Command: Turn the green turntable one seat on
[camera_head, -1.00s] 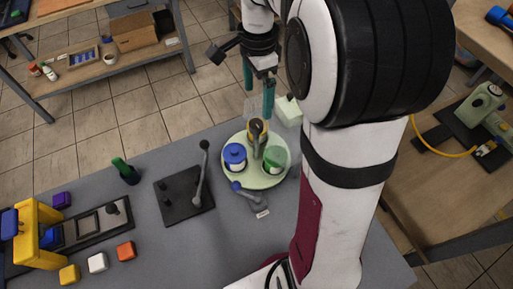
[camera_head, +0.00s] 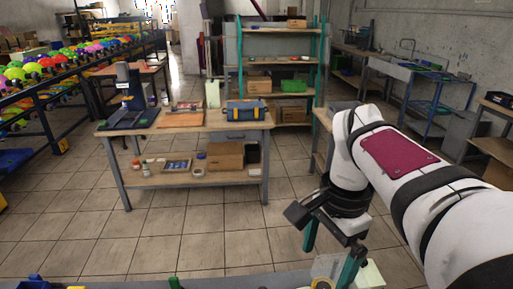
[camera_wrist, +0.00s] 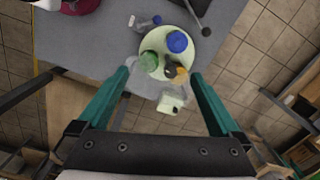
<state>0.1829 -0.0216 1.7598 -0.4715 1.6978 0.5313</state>
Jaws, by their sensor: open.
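In the wrist view the pale green turntable (camera_wrist: 156,34) sits on the grey table, ahead of my gripper (camera_wrist: 160,74). It carries a blue jar (camera_wrist: 177,42), a green jar (camera_wrist: 149,62) and a yellow jar (camera_wrist: 182,76). A dark part (camera_wrist: 170,69) stands between the green and yellow jars. My gripper is open, its teal fingers wide apart with nothing held. The fingertips appear near the turntable's near side; contact cannot be told. In the head view my gripper (camera_head: 328,266) hangs at the bottom edge, and the turntable is almost wholly out of frame.
A pale box (camera_wrist: 171,103) stands beside the turntable on my gripper's side. A grey piece with a blue end (camera_wrist: 143,22) and a black rod (camera_wrist: 197,14) lie beyond it. Bare grey table (camera_wrist: 90,48) is at left. A wooden workbench (camera_head: 190,125) stands across the floor.

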